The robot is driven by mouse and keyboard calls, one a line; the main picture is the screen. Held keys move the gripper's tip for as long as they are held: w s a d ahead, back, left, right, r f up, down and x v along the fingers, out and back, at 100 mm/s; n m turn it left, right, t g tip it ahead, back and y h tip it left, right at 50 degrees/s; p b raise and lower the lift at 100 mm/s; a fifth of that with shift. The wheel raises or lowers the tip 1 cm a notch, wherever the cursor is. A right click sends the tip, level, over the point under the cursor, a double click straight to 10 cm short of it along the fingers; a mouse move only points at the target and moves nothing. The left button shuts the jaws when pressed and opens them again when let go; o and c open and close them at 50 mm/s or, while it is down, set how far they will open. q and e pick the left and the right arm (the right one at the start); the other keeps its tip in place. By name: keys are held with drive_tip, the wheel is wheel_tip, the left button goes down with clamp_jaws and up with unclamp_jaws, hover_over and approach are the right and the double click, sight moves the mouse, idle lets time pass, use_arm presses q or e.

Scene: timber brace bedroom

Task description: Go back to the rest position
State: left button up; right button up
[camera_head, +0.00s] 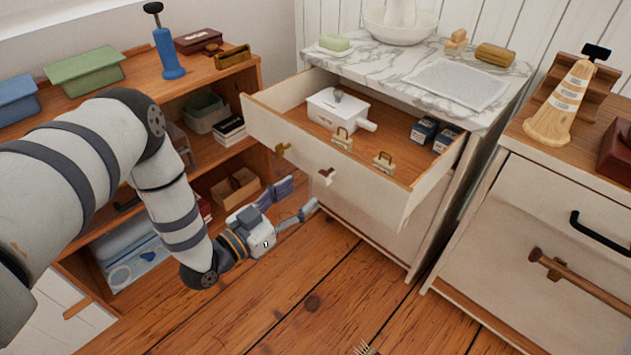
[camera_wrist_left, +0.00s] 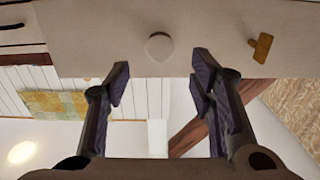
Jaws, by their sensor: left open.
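My left gripper (camera_head: 292,203) is open and empty. It hangs low in front of the white dresser, below the pulled-out top drawer (camera_head: 352,195). In the left wrist view the two fingers (camera_wrist_left: 160,85) stand apart, with a round pale knob (camera_wrist_left: 159,46) beyond and between them and a brass handle (camera_wrist_left: 261,47) to the right. I see no contact with either. My left arm (camera_head: 130,160) comes in from the left and bends downward. My right gripper does not show.
The open drawer holds a white box (camera_head: 337,107), small brass-handled items and dark blue boxes (camera_head: 424,130). A wooden shelf (camera_head: 200,85) with boxes stands left.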

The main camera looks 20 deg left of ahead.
use_arm(q)
drive_tip(key=v, duration=0.3)
drive_tip(key=shift+s+a, duration=0.1)
drive_tip(key=shift+s, duration=0.2)
drive_tip(key=s+d+f+n+g+y+p, duration=0.1)
drive_tip(key=s+d+f+g+y, duration=0.15)
drive_tip(key=s+f+g, duration=0.5)
drive_tip(key=s+d+f+n+g+y+p, duration=0.1)
drive_tip(key=s+d+f+n+g, duration=0.2)
drive_tip(key=s, duration=0.8)
drive_tip(key=s+a+r+g+y, duration=0.1)
drive_tip(key=s+g, duration=0.3)
drive_tip(key=s, duration=0.5)
drive_tip(key=s+a+r+g+y, duration=0.1)
drive_tip(key=s+g, duration=0.4)
drive_tip(key=s, duration=0.5)
drive_tip(key=shift+s+a+y+p, duration=0.25)
drive_tip(key=shift+a+y+p, duration=0.1)
drive_tip(key=shift+a, duration=0.35)
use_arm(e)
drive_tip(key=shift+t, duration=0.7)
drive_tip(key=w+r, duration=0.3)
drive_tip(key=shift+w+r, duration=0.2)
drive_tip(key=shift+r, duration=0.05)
use_arm(q)
drive_tip(key=shift+w, duration=0.1)
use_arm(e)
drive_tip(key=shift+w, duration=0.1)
